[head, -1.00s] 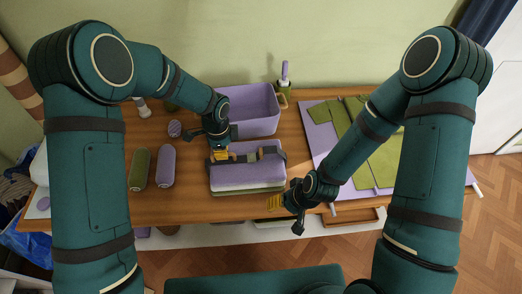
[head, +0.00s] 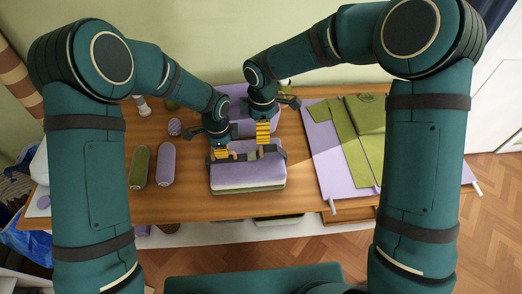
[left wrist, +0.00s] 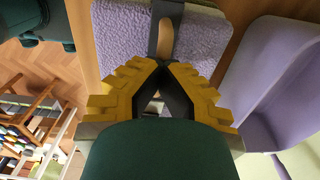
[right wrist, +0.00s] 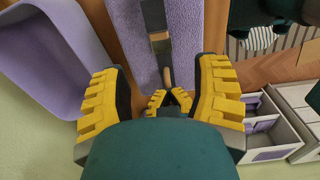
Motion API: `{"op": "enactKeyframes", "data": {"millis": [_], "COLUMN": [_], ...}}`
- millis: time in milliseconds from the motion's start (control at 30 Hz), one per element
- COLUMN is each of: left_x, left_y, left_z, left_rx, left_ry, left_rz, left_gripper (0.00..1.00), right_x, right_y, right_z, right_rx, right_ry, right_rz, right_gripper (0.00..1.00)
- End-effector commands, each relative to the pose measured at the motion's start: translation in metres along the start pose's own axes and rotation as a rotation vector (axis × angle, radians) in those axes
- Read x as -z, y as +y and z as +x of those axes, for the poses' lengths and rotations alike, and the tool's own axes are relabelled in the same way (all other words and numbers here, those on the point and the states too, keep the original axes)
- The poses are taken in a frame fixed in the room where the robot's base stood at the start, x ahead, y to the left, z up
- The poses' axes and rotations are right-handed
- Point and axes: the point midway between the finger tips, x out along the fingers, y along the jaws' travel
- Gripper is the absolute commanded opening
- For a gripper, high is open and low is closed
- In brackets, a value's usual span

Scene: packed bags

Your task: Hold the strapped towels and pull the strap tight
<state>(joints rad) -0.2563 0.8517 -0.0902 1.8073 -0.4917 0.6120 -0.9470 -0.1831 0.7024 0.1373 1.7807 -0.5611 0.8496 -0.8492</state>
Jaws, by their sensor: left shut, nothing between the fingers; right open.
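The strapped towels (head: 247,177), a lilac towel on top of a green one, lie at the table's front middle. A dark strap (head: 280,153) with tan parts runs across their top; in the left wrist view the strap (left wrist: 166,38) shows just beyond the fingertips. My left gripper (head: 220,153) is shut over the left back part of the towels; in its wrist view the fingertips (left wrist: 163,66) meet with nothing between them. My right gripper (head: 263,143) is open above the strap's right part, and its wrist view shows the strap (right wrist: 160,45) between the spread fingers. Whether either gripper touches the strap is unclear.
A lilac bin (head: 240,128) stands behind the towels. A green roll (head: 139,167) and a lilac roll (head: 166,164) lie to the left. Green garments (head: 350,140) lie on a lilac mat (head: 330,175) at the right. The table front right of the towels is clear.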

Motion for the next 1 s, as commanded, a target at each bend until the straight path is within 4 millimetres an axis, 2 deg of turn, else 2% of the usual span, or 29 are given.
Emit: {"op": "enactKeyframes", "data": {"millis": [167,500,700,833,1000], "left_x": [-0.002,-0.002,-0.002,-0.002,-0.002], "left_y": [0.001,0.001,0.001,0.001,0.001], "left_z": [0.002,0.002,0.002,0.002,0.002], "left_rx": [-0.004,-0.004,-0.004,-0.004,-0.004], "left_ry": [-0.003,-0.003,-0.003,-0.003,-0.003], "left_rz": [-0.001,-0.002,-0.002,-0.002,-0.002], "left_gripper": [0.0,0.0,0.0,0.0,0.0], "right_x": [0.001,0.001,0.0,0.0,0.0], "right_y": [0.002,0.001,0.001,0.002,0.002], "right_z": [0.007,0.069,0.1,0.111,0.116], "right_rx": [0.001,0.004,0.002,0.001,-0.001], "right_ry": [-0.016,-0.015,-0.014,-0.013,-0.012], "right_rz": [-0.026,-0.024,-0.023,-0.022,-0.021], "right_gripper": [0.62,0.62,0.62,0.62,0.62]}}
